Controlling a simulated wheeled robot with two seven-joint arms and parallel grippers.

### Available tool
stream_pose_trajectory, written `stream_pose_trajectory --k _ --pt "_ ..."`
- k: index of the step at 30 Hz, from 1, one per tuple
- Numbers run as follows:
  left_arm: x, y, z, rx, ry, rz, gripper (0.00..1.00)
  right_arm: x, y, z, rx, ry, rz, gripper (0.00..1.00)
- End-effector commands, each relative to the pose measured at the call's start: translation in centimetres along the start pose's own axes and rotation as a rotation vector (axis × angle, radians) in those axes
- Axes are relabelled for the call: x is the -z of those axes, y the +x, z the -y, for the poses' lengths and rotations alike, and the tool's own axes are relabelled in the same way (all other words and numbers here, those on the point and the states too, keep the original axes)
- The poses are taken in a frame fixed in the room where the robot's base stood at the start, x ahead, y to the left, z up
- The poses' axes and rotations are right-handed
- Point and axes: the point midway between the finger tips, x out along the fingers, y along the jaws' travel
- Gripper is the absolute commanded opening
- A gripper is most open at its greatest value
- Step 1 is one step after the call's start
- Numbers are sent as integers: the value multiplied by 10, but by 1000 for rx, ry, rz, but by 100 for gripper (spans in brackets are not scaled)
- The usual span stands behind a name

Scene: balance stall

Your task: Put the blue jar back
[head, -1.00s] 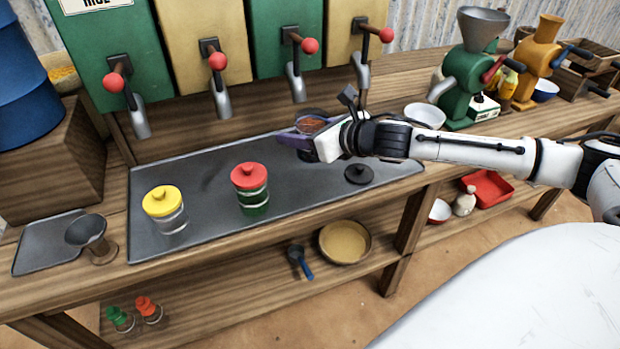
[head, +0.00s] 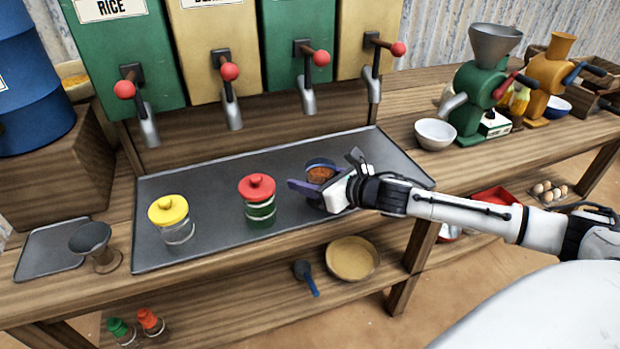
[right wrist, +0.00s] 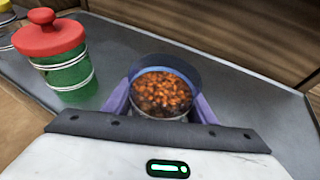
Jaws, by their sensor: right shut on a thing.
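The blue jar (head: 320,164) is a clear, open jar with a blue band at its rim and reddish-brown beans inside. It also shows in the right wrist view (right wrist: 162,82), between the purple fingers. My right gripper (head: 318,186) is shut on it, over the grey metal tray (head: 215,180), right of the red-lidded jar. I cannot tell whether its base touches the tray. My left gripper is not in view.
A red-lidded green jar (head: 258,203) and a yellow-lidded jar (head: 172,222) stand on the tray to the left. Dispensers with red-knobbed levers (head: 230,71) hang behind. A white bowl (head: 435,134) and a green grinder (head: 480,95) stand at right.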

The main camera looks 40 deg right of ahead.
Motion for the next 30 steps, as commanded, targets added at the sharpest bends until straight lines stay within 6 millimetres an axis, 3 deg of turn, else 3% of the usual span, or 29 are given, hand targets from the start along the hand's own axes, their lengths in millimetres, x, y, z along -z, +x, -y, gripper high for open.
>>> stream_pose_trajectory --k 3,4,7,19,30 --pt "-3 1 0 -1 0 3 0 2 2 0 0 -2 3 18" --pt "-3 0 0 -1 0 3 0 3 1 0 0 -1 0 56" --pt "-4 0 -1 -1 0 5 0 3 1 0 0 -1 -1 70" --pt "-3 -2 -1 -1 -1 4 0 0 -4 1 1 0 -2 70" --pt "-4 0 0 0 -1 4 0 2 -56 0 0 -2 -6 70"
